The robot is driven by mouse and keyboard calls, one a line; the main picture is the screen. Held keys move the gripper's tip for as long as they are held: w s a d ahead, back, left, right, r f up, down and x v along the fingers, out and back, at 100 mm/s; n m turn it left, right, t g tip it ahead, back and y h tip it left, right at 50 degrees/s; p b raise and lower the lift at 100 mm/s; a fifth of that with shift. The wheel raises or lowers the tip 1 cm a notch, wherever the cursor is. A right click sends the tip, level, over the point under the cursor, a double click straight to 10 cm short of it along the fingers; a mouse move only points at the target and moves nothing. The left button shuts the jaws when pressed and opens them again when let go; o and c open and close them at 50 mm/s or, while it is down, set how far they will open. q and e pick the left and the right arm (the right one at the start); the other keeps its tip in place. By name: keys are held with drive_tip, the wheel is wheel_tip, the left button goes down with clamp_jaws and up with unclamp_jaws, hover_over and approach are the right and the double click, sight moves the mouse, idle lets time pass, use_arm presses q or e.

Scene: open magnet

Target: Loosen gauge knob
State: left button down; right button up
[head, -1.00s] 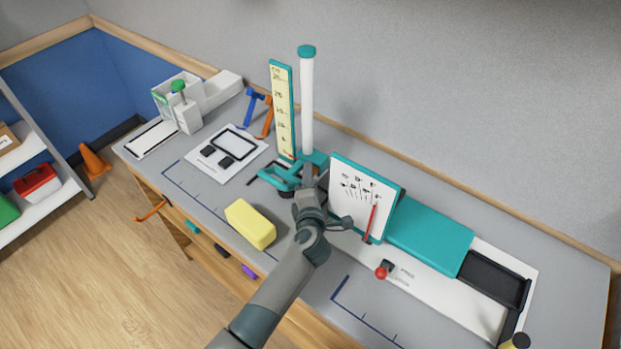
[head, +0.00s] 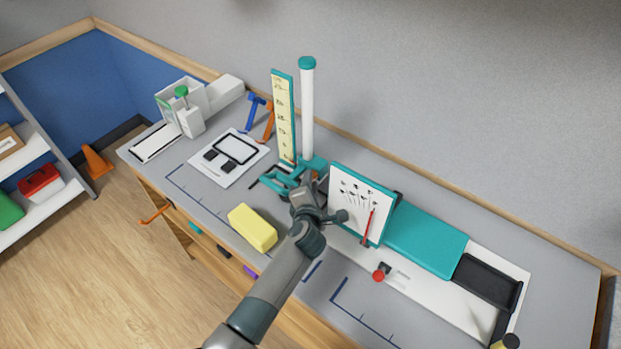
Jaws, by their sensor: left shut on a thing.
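The gauge is a teal stand with a yellow graduated scale (head: 284,115) beside a tall white post with a teal cap (head: 307,108). Its teal carriage and base (head: 285,179) sit low on the bench at the foot of the post. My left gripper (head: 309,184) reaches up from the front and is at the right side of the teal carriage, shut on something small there. The knob and the fingertips are largely hidden behind my own gripper and wrist; the place fits the gauge knob. My right gripper is out of view.
A white chart board (head: 360,200) with a red pointer stands close right of my wrist. A teal slab (head: 428,238) and black tray (head: 487,280) lie further right. A yellow block (head: 252,228) lies left of my forearm. A red knob (head: 379,276) sits in front.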

use_arm(q)
drive_tip(key=shift+w+a+r+n+g+h, duration=0.1)
drive_tip(key=shift+a+r+n+g+h, duration=0.05)
drive_tip(key=shift+n+g+h, duration=0.65)
drive_tip(key=c, duration=1.5)
unclamp_jaws()
drive_tip(key=shift+c, duration=0.2)
drive_tip(key=shift+r, duration=0.1)
drive_tip(key=b+v, duration=0.4)
drive_tip(key=v, duration=1.3)
drive_tip(key=shift+b, duration=0.35)
drive_tip(key=shift+r, duration=0.1)
